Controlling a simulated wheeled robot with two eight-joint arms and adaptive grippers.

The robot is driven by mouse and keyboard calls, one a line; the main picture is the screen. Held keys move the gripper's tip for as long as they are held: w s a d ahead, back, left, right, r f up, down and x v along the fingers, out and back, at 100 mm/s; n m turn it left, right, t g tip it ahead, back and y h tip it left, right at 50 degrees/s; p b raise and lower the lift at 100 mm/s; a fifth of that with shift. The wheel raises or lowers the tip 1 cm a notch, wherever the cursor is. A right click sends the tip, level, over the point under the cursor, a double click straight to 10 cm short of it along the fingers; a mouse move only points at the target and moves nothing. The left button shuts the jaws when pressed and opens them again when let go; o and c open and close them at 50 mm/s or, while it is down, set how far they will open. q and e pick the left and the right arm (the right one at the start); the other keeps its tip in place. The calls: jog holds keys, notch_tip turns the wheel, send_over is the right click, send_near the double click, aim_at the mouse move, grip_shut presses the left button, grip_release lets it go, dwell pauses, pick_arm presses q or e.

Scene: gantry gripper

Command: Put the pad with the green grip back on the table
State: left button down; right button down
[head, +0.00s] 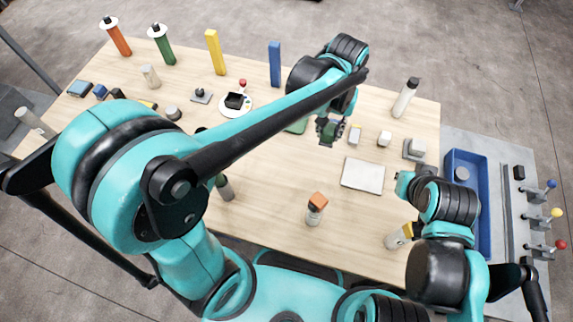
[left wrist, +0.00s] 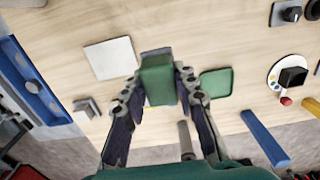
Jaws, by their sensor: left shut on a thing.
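My left gripper (left wrist: 160,88) is shut on the green grip of the pad (left wrist: 157,80), with one finger on each side of it. The grip looks like a green block, with a darker part at its far end; the pad's underside is hidden. In the head view my left gripper (head: 330,131) hangs over the back middle of the table (head: 270,200). The height above the table is hard to tell. A flat green square (left wrist: 216,83) lies on the table beside the held pad, partly hidden in the head view (head: 297,127). My right gripper (head: 405,184) is near the right edge, its fingers unclear.
A pale flat plate (head: 362,175) lies right of the middle. Small blocks (head: 384,138) stand behind it, and an orange-topped bottle (head: 315,208) stands in front. A blue tray (head: 480,215) is at the right. Yellow (head: 215,53) and blue (head: 275,64) posts stand at the back.

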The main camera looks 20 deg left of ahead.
pick_arm(q)
notch_tip(320, 180, down, 10)
jog(key=b, duration=0.6)
jog(key=a+f+b, duration=0.1)
jog(key=a+f, duration=0.1)
jog(key=a, duration=0.2)
jog(key=a+f+b, duration=0.1)
jog(key=a+f, duration=0.1)
jog(key=a, duration=0.1)
jog(key=a+f+b, duration=0.1)
jog(key=a+f, duration=0.2)
jog(key=a, duration=0.1)
jog(key=shift+w+a, duration=0.2)
jog(key=shift+a, duration=0.15)
jog(key=shift+f+b, duration=1)
jog(key=shift+f, duration=1.05)
jog(key=shift+f, duration=0.1)
jog(key=c, duration=1.6)
grip_release()
jog(key=o, duration=0.4)
